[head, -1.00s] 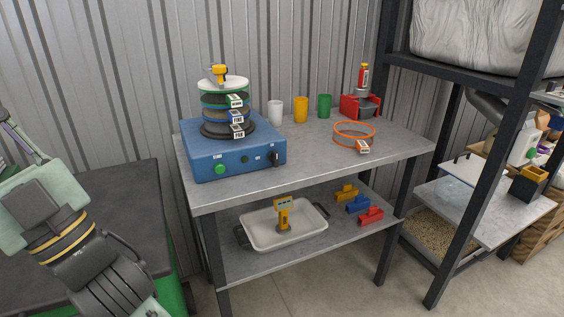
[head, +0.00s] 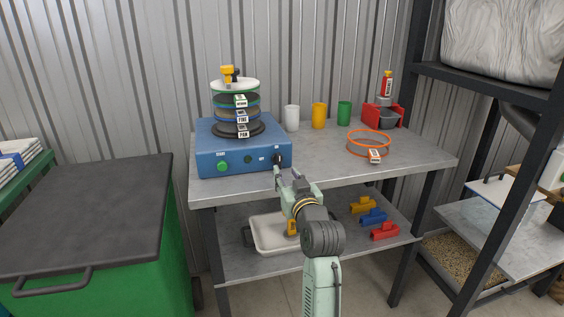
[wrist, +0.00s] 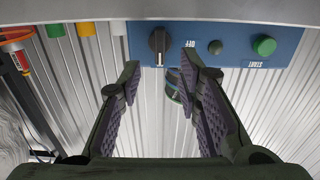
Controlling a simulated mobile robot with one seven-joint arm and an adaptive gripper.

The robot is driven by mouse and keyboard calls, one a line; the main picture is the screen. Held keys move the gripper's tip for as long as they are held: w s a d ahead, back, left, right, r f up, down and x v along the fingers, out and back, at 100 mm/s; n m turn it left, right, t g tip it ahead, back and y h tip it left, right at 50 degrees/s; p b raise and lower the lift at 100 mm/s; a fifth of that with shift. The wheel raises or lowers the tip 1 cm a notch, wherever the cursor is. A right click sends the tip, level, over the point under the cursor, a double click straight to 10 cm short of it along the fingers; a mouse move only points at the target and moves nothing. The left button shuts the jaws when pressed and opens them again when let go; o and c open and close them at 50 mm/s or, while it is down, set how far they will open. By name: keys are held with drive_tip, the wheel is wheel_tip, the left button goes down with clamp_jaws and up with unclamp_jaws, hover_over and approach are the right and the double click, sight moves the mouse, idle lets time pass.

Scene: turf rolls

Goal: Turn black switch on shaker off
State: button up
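The shaker (head: 235,160) is a blue box on the grey workbench, with a stack of sieves on top. Its black switch (head: 277,158) is at the right end of the front panel. In the upside-down wrist view the black switch (wrist: 158,41) is a round knob. Its pale mark points toward the bottom of the picture, and an OFF label (wrist: 190,43) sits to its right. My gripper (head: 287,172) is in front of the panel's right end. In the wrist view my gripper (wrist: 160,75) is open and empty, fingertips either side of the knob, apparently short of it.
A green button (head: 222,167) is at the panel's left. White, yellow and green cups (head: 318,116) and an orange-rimmed sieve (head: 368,144) stand to the right on the bench (head: 330,180). A tray (head: 266,237) lies on the lower shelf.

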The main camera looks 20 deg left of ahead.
sight(280, 162)
drive_tip(key=p+x, duration=0.1)
drive_tip(key=x, duration=0.6)
drive_tip(key=shift+w+a, duration=0.2)
drive_tip(key=shift+w, duration=0.05)
drive_tip(key=shift+c, duration=0.2)
clamp_jaws()
